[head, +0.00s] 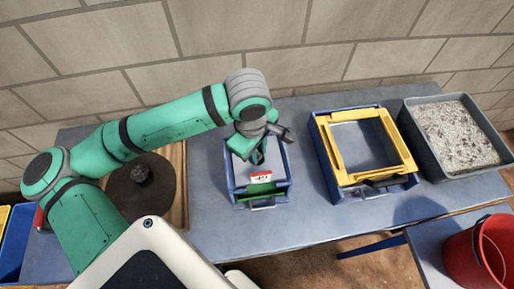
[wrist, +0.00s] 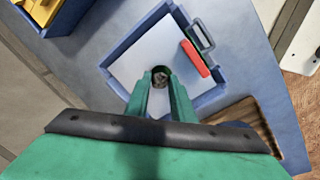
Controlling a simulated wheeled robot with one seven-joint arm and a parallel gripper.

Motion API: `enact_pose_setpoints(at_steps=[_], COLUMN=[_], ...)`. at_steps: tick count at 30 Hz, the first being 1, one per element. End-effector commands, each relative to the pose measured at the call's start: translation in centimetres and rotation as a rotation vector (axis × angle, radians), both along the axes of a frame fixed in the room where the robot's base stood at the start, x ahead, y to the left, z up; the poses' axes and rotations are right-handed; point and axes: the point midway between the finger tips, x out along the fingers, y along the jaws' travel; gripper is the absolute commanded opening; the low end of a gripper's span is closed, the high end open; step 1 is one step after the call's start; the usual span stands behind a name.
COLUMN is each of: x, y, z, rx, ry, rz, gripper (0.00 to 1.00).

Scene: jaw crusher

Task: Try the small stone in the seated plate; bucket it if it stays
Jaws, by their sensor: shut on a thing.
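My gripper (wrist: 160,88) is shut on a small grey stone (wrist: 160,80), which shows between the fingertips in the wrist view. The fingertips are over the middle of a pale plate (wrist: 143,60) seated in a blue box. A dark round patch around the stone looks like the plate's hole; I cannot tell whether the stone is in it or above it. In the head view my gripper (head: 259,155) is over the same box (head: 238,190), hiding much of the plate. The plate has a red-and-white tag (head: 261,177). A red bucket (head: 468,262) stands at the lower right.
A green drawer or tray (head: 262,196) shows at the box's front. To the right are a blue box with a yellow frame (head: 403,150) and a grey tray of gravel (head: 425,152). A dark round disc (head: 125,195) lies on a wooden board at left, partly behind my arm.

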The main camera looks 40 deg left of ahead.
Motion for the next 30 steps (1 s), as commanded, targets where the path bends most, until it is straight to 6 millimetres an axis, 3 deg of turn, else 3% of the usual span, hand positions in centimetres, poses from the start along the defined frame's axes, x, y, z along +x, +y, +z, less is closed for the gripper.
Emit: enact_pose_setpoints(at_steps=[11, 12, 15, 25, 30], x=[0.0, 0.0, 0.0, 0.0, -0.2], y=[0.0, 0.0, 0.0, 0.0, 0.1], z=[-0.2, -0.2, -0.2, 0.1, 2.1], rx=[0.001, 0.001, 0.001, 0.001, 0.004], ry=[-0.001, -0.001, 0.000, -0.001, -0.002], rz=[0.000, 0.000, 0.000, -0.001, -0.002], gripper=[0.01, 0.27, 0.44, 0.44, 0.44])
